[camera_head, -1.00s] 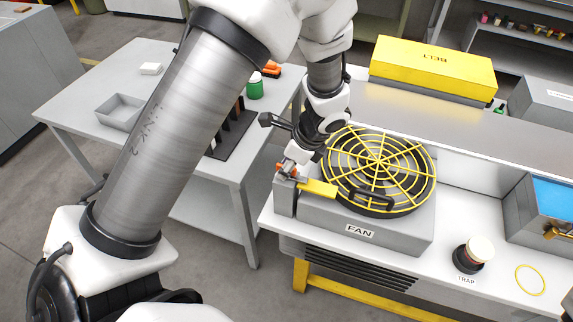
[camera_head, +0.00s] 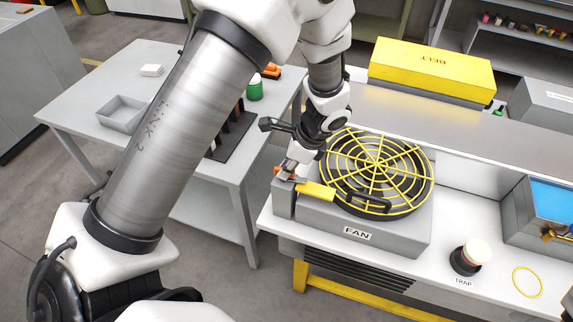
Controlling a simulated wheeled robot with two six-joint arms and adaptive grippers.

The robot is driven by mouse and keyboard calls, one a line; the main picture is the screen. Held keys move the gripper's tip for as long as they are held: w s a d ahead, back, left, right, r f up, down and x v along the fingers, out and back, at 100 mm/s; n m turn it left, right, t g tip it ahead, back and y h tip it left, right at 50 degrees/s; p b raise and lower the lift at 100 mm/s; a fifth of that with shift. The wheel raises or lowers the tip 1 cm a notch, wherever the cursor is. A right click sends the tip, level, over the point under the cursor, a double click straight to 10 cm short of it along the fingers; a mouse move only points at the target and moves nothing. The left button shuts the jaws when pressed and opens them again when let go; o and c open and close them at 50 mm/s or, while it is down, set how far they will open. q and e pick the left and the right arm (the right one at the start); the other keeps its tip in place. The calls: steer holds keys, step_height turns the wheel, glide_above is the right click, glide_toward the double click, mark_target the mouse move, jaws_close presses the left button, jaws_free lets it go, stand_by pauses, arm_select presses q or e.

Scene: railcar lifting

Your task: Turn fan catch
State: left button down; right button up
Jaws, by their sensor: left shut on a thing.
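The fan unit is a grey box (camera_head: 392,238) labelled FAN, with a round yellow wire guard (camera_head: 378,163) over a black fan on top. A black handle (camera_head: 370,203) sits at the guard's front edge. The fan catch (camera_head: 318,191), a yellow lever, lies at the box's left side beside the guard. An orange piece shows at its left end. My left gripper (camera_head: 291,173) reaches down from above and is shut on the catch's left end; its fingertips are small and partly hidden. My right gripper is not in view.
A yellow BELT box (camera_head: 432,67) stands at the back of the bench. A TRAP knob (camera_head: 470,256), a yellow ring (camera_head: 527,282) and a blue-topped grey box (camera_head: 545,215) are to the right. A side table (camera_head: 185,150) with tools and a tray stands left.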

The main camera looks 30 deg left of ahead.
arm_select(q)
steer(key=n, duration=0.1)
steer(key=n+p, duration=0.1)
steer(key=n+g, duration=0.1)
steer(key=shift+w+r+n+h+p, duration=0.2)
steer(key=shift+r+n+h+p, duration=0.1)
steer(key=shift+h+p, duration=0.1)
steer(key=n+g+h+p, duration=0.1)
steer(key=n, duration=0.3)
steer(key=shift+w+a, duration=0.1)
steer(key=shift+a, duration=0.05)
steer(key=n+h, duration=0.1)
steer(key=n, duration=0.1)
steer(key=n+h+p, duration=0.1)
steer(key=n, duration=0.1)
steer(key=shift+a+n+g+p, duration=0.1)
steer(key=shift+n+g+p, duration=0.2)
steer(key=shift+n, duration=0.1)
steer(key=shift+f+n+h+p, duration=0.1)
steer(key=shift+n+h+p, duration=0.5)
steer(key=shift+n, duration=1.1)
steer(key=c, duration=1.2)
jaws_free()
steer(key=shift+f, duration=0.1)
